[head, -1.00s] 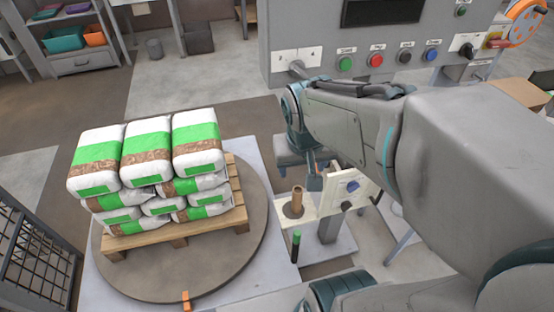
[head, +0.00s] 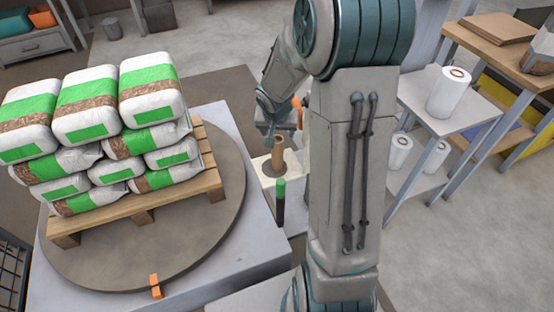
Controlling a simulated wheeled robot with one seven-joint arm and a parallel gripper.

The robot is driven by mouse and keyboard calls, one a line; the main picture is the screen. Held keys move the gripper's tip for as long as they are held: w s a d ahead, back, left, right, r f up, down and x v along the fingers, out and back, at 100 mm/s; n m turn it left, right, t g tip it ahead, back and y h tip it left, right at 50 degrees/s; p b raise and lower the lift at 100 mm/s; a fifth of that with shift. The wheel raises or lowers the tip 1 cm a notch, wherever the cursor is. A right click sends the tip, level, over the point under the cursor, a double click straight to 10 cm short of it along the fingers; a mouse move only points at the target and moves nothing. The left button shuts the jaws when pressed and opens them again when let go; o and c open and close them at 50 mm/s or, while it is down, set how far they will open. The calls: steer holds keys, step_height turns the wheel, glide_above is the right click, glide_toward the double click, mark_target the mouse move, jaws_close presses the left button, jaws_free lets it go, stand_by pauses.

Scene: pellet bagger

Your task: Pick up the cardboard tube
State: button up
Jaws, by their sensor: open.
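The brown cardboard tube (head: 278,153) stands upright on a cream plate (head: 287,183), just right of the turntable. My gripper (head: 270,137) is open and points down close above the tube's top and slightly left of it in the picture. It looks empty. The fingertips are small here, and I cannot tell whether they touch the tube. My own arm hides the area just right of the plate.
A dark post with a green top (head: 281,200) stands in front of the tube. A turntable (head: 215,235) at left bears a pallet (head: 140,210) stacked with white and green bags (head: 88,108). A rack with white rolls (head: 449,92) stands at right.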

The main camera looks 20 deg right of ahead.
mark_target(278, 141)
steer(key=b+x, duration=0.2)
steer(key=x, duration=0.6)
steer(key=shift+b, duration=0.4)
steer(key=x, duration=0.1)
steer(key=b+x, duration=0.2)
steer(key=x, duration=0.1)
steer(key=shift+s+a+f, duration=0.1)
steer(key=shift+a+f, duration=0.1)
steer(key=shift+a, duration=0.05)
steer(key=shift+w+d+f, duration=0.15)
steer(key=shift+w+f, duration=0.1)
steer(key=shift+f, duration=0.25)
steer(key=c, duration=1.1)
